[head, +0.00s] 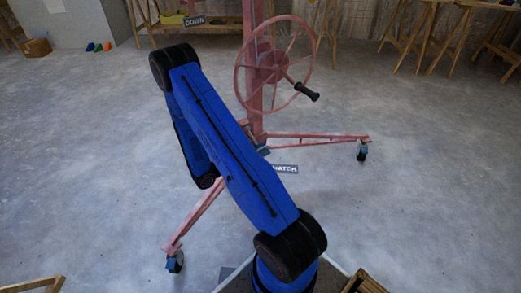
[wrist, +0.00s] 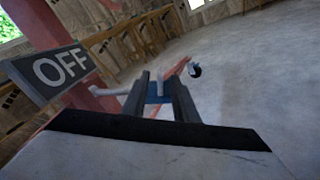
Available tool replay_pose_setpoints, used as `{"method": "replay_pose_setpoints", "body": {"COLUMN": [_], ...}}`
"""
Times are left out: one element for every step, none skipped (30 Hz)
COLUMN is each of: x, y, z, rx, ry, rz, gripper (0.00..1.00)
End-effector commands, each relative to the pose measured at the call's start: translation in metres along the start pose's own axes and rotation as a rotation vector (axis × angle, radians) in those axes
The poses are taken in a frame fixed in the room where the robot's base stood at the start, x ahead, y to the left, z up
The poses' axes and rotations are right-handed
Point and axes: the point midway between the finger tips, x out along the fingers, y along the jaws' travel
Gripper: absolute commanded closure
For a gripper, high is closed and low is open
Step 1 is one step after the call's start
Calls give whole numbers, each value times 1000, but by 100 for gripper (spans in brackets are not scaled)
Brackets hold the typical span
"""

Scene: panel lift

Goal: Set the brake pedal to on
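A small blue pedal-like part (wrist: 155,98) shows between and beyond the fingers of my gripper (wrist: 157,80) in the wrist view. I take it for the brake pedal, but its position is hard to tell. The two dark fingers stand apart, and I see nothing clamped between them; whether they touch the blue part is unclear. A grey sign reading OFF (wrist: 60,68) is close on the left. In the head view a bit of blue (head: 263,150) shows at the foot of the pink-red mast (head: 258,110). My arm hides the gripper there.
The lift has a red handwheel (head: 274,65) with a black handle and splayed legs (head: 318,137) on casters (head: 362,152). A partly covered sign (head: 285,169) stands near the mast foot, and a DOWN sign (head: 194,21) higher up. Wooden trestles line the back. The floor at right is clear.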

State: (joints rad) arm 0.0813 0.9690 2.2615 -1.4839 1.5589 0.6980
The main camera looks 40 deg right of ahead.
Motion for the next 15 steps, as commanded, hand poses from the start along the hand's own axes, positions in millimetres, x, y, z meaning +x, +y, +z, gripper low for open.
{"method": "replay_pose_setpoints", "body": {"x": [-10, -15, -22, -26, -31, -37, -41, -46, -51, -54, -57, -60, -63, -65, -67], "y": [1, 1, 1, 1, 1, 1, 1, 0, 1, 1, 1, 1, 1, 1, 1], "z": [-1, 0, -1, -1, 0, -1, -1, 0, -1, -1, -1, -1, -1, -1, -1], "rx": [0, 0, 0, 0, 0, 0, 0, 0, 0, 0, 0, 1, 1, 1, 1], "ry": [3, 2, 3, 3, 2, 3, 2, 2, 2, 2, 2, 2, 2, 2, 2], "rz": [4, 3, 4, 4, 3, 4, 4, 3, 3, 3, 3, 2, 2, 2, 2], "gripper": [74, 74, 74, 74, 74, 74, 74, 74, 74, 74, 74, 74, 74, 74, 74]}}
